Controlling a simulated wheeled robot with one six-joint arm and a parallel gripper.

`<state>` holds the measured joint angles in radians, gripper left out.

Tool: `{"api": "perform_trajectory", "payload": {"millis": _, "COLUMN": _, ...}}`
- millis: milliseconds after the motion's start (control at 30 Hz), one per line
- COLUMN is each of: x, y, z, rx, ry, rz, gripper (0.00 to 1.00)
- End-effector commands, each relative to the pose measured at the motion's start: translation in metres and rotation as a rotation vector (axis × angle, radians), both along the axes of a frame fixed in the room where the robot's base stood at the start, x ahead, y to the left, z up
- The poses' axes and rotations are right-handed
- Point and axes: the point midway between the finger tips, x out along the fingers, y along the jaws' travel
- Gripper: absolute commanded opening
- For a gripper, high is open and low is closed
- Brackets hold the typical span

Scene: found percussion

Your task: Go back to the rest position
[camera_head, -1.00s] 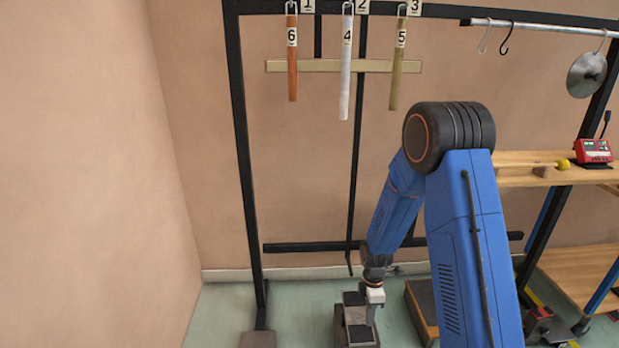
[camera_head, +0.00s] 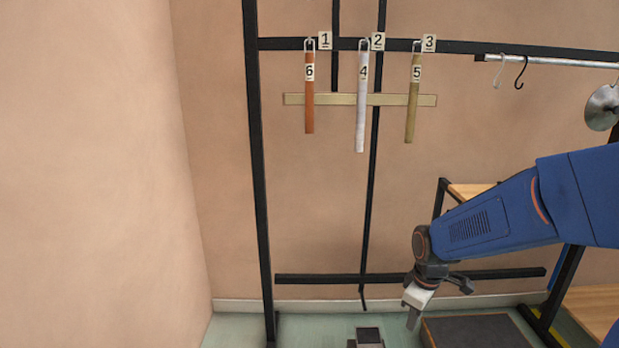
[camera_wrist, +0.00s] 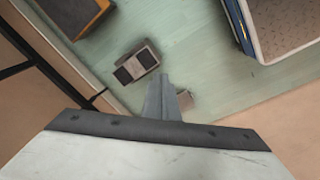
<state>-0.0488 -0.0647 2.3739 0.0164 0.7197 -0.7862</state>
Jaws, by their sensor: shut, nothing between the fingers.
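My gripper (camera_head: 413,320) is shut and empty. It points down at the lower right of the head view, above the floor and in front of the black rack. My blue arm comes in from the right edge. In the wrist view the closed fingers (camera_wrist: 163,90) show over the green floor, with nothing between them. No rest mark shows in either view.
Orange (camera_head: 309,95), white (camera_head: 362,105) and olive (camera_head: 413,100) bars hang from the rack (camera_head: 258,150). A dark-padded block (camera_head: 368,336) and a dark-topped box (camera_head: 475,332) stand on the floor near the gripper. A steel lid (camera_head: 602,108) hangs at right.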

Motion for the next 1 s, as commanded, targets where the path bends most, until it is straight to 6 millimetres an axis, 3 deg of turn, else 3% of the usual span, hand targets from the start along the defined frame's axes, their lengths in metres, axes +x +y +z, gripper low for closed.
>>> {"api": "perform_trajectory", "payload": {"millis": 200, "x": -0.036, "y": -0.006, "z": 0.043, "rx": 0.022, "ry": -0.06, "rz": -0.156, "gripper": 0.0}}
{"api": "perform_trajectory", "payload": {"millis": 500, "x": -0.09, "y": -0.013, "z": 0.087, "rx": 0.065, "ry": -0.137, "rz": -0.37, "gripper": 0.0}}
{"api": "perform_trajectory", "payload": {"millis": 1000, "x": -0.183, "y": -0.022, "z": 0.128, "rx": 0.167, "ry": -0.255, "rz": -0.71, "gripper": 0.0}}
